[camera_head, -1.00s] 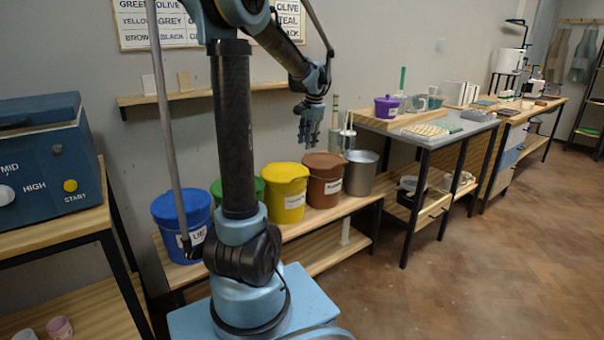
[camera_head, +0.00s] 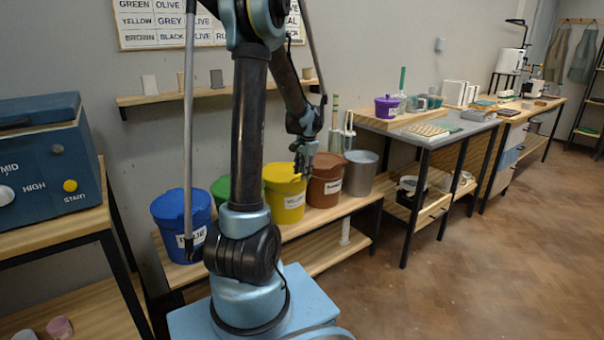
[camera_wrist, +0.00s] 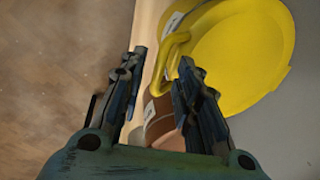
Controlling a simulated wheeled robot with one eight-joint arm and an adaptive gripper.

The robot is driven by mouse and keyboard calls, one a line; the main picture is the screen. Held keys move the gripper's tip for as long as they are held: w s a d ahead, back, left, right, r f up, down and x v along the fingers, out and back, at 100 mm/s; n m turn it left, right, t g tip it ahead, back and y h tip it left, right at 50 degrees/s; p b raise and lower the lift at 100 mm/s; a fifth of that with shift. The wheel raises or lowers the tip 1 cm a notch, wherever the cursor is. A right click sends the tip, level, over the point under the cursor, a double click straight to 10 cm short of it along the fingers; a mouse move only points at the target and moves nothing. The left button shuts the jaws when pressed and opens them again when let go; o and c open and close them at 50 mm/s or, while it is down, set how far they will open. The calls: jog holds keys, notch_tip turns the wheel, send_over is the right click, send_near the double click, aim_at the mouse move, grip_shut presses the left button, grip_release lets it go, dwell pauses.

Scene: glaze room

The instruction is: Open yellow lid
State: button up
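The yellow bucket (camera_head: 287,207) stands on the low wooden bench with its yellow lid (camera_head: 278,172) on. In the wrist view the lid (camera_wrist: 245,55) fills the upper right, with a looped yellow handle (camera_wrist: 168,53) on its near edge. My gripper (camera_head: 303,167) is just above the right side of the lid. In the wrist view my gripper (camera_wrist: 162,60) is open and empty, and the handle appears between and just beyond its fingertips. I cannot tell whether they touch. My right finger hides part of the lid's edge.
A brown bucket (camera_head: 325,190) stands close to the right of the yellow one, and a green one (camera_head: 222,188) to its left. A blue bucket (camera_head: 181,207) and a grey metal bucket (camera_head: 360,175) stand further out. A wall shelf (camera_head: 150,99) holds small tiles above.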

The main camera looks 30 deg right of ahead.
jog(key=shift+f, duration=0.2)
grip_shut()
jog(key=shift+w+r, duration=0.1)
jog(key=shift+r, duration=0.05)
